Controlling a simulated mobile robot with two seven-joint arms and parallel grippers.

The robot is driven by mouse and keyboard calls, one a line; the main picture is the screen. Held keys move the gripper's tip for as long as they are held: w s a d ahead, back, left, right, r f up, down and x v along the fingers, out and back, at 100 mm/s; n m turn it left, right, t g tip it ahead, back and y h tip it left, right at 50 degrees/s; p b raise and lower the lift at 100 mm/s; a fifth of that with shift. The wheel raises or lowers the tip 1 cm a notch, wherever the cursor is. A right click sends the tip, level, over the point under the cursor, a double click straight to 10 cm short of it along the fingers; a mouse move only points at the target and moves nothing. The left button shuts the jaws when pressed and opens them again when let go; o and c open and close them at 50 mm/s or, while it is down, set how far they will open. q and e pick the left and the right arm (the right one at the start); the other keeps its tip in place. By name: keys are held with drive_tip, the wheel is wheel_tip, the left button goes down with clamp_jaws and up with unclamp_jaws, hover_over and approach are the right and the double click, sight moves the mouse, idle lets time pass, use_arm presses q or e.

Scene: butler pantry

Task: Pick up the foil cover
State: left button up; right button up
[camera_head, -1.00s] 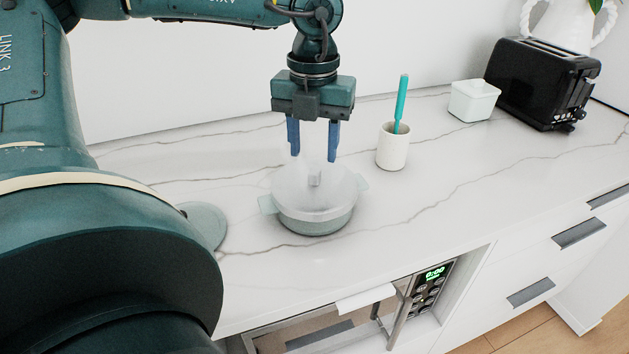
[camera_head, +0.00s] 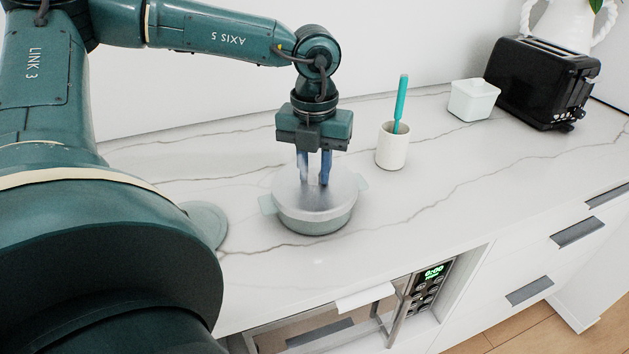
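The foil cover (camera_head: 338,196) is a round, greyish, shiny lid with a small knob on top. It sits on a pale green pot (camera_head: 318,225) with two side handles on the marble counter. My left gripper (camera_head: 314,181) points straight down over the middle of the cover. Its blue fingers are close together on either side of the knob and look shut on it. The knob is mostly hidden between the fingers. My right gripper is not in view.
A white cup (camera_head: 392,151) holding a teal utensil (camera_head: 401,98) stands right of the pot. A white container (camera_head: 473,101) and a black toaster (camera_head: 535,85) are farther right. A pale round disc (camera_head: 207,224) lies left of the pot, partly behind my arm. The front right counter is clear.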

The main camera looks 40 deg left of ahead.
use_arm(q)
clamp_jaws()
